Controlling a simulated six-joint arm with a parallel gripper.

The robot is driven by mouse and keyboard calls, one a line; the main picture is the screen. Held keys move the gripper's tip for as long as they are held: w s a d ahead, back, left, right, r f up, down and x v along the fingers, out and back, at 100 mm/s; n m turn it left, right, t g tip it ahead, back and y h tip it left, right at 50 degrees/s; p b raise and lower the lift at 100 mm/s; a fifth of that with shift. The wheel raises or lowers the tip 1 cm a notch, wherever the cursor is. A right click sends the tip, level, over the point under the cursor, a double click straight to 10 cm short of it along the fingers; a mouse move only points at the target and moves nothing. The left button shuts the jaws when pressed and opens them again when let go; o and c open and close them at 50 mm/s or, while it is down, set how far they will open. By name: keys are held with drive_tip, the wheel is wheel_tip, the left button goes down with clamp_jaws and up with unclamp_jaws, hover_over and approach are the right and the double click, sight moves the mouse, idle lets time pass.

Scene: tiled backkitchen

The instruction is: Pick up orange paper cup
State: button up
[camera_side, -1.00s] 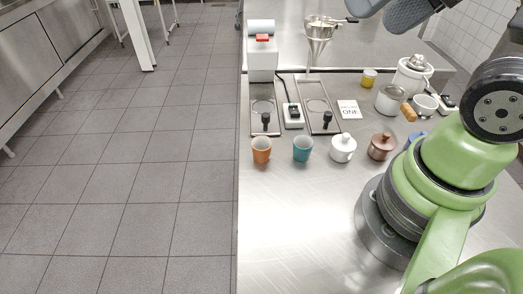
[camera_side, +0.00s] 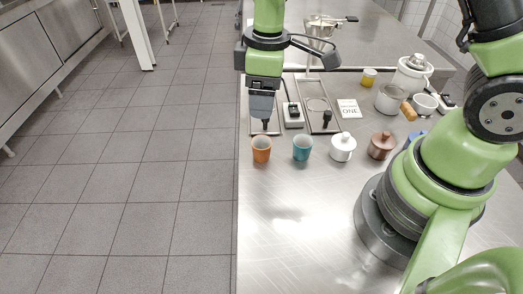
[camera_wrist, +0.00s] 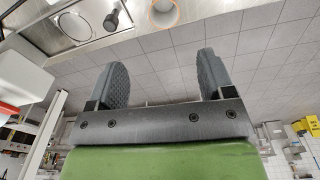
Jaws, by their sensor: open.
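The orange paper cup (camera_side: 261,150) stands upright near the left edge of the steel counter in the side view. In the wrist view its round opening (camera_wrist: 164,13) shows at the top edge, partly cut off. My gripper (camera_side: 262,116) hangs above and slightly behind the cup in the side view, pointing down. In the wrist view my gripper (camera_wrist: 160,76) has its two fingers wide apart with nothing between them. The cup is outside the fingers.
A teal cup (camera_side: 302,147) stands just right of the orange one, then a white lidded pot (camera_side: 342,148) and a brown lidded pot (camera_side: 381,146). Trays with black-handled tools (camera_side: 326,122) lie behind. The counter in front is clear.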

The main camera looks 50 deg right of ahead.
drive_tip(key=n, duration=0.1)
hover_over(261, 144)
drive_tip(key=a, duration=0.1)
drive_tip(key=shift+g, duration=0.4)
drive_tip(key=f, duration=0.5)
drive_tip(key=s+f, duration=0.1)
drive_tip(key=f, duration=0.2)
wheel_tip(261, 144, down, 6)
drive_tip(key=shift+s+a+r, duration=0.1)
drive_tip(key=shift+r, duration=0.05)
drive_tip(key=c, duration=1)
